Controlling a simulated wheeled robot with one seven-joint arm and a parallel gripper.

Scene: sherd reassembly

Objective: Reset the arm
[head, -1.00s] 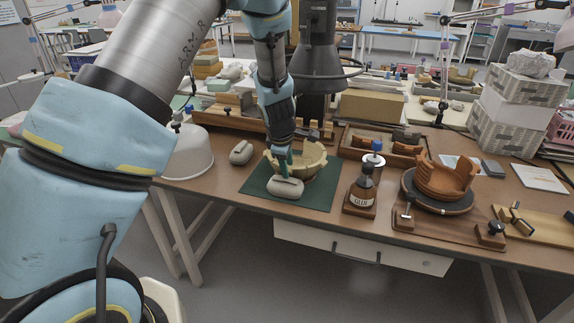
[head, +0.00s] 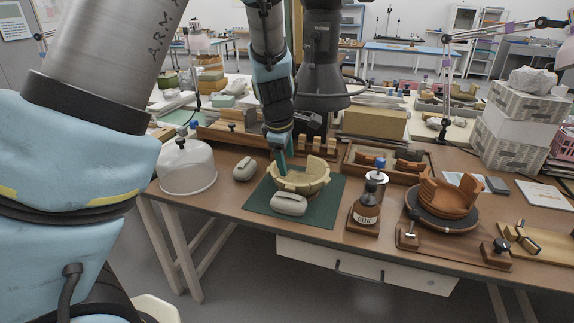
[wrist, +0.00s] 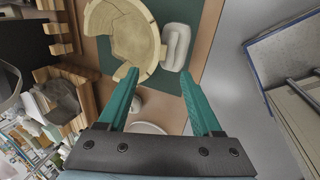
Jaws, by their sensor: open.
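My gripper (head: 281,163) has green fingers. In the wrist view my gripper (wrist: 146,80) shows its two fingers wide apart with nothing between them. In the head view it is above the left rim of a cream bowl (head: 318,175) with a gap in its wall. The bowl, also in the wrist view (wrist: 128,33), sits on a dark green mat (head: 322,214). A pale grey sandbag (head: 289,205) lies on the mat against the bowl's front; it also shows in the wrist view (wrist: 176,46). My arm hides part of the bench behind.
A white dome (head: 187,168) and a second sandbag (head: 244,168) are on the left. A glue bottle (head: 365,210) and a terracotta pot (head: 450,197) on a turntable stand on the right. A wooden sherd tray (head: 372,168) and a slotted wooden rack (head: 318,144) are behind.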

